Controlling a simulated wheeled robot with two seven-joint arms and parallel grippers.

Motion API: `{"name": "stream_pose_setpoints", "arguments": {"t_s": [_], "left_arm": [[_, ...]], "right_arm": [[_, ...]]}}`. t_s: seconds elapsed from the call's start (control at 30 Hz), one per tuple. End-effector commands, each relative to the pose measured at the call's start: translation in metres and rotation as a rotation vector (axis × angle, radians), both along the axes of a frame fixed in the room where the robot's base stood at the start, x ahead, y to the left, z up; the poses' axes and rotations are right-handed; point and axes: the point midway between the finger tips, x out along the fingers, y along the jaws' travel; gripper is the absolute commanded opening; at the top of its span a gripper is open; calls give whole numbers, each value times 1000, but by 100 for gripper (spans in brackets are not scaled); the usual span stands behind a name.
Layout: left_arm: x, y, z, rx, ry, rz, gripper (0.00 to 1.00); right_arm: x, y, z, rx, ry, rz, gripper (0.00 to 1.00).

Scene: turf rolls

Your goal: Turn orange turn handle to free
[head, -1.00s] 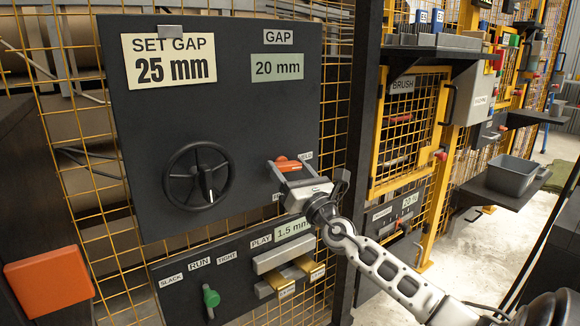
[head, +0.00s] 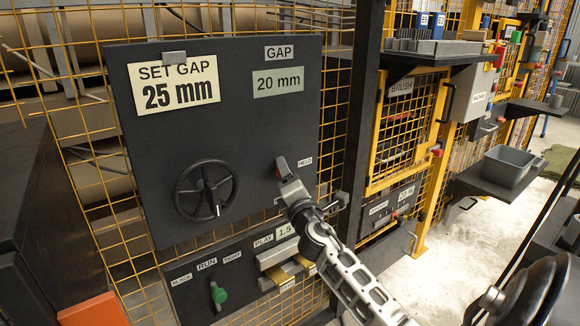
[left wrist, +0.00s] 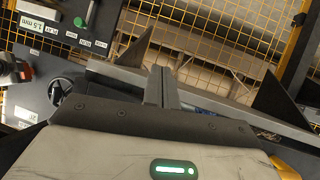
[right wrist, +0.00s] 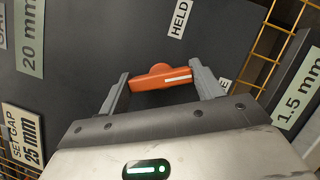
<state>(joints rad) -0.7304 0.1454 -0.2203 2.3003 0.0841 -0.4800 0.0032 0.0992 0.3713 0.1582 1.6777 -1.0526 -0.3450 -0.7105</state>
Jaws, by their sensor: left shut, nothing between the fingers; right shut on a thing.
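The orange turn handle (head: 281,168) is on the dark upper panel (head: 240,120), right of the black handwheel.
The handwheel (head: 206,190) is left of the handle. Below, a second panel (head: 240,280) carries a green knob (head: 218,294). A SET GAP 25 mm card (head: 178,84) and a GAP 20 mm label (head: 278,82) are above. A dark post (head: 362,110) stands to the right.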

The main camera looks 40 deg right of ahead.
Motion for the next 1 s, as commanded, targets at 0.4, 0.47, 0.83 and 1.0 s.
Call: {"name": "stream_pose_setpoints", "arguments": {"t_s": [0.4,0.47,0.83,1.0], "left_arm": [[1,1,22,-6,50,9,0],[0,1,24,-7,54,9,0],[-1,2,27,-1,75,12,0],[0,3,24,7,77,11,0]], "right_arm": [[0,0,5,347,-38,-2,43],[0,0,5,381,-42,-2,43],[0,-1,2,507,-57,-2,43],[0,-1,1,521,-58,-2,43]]}}
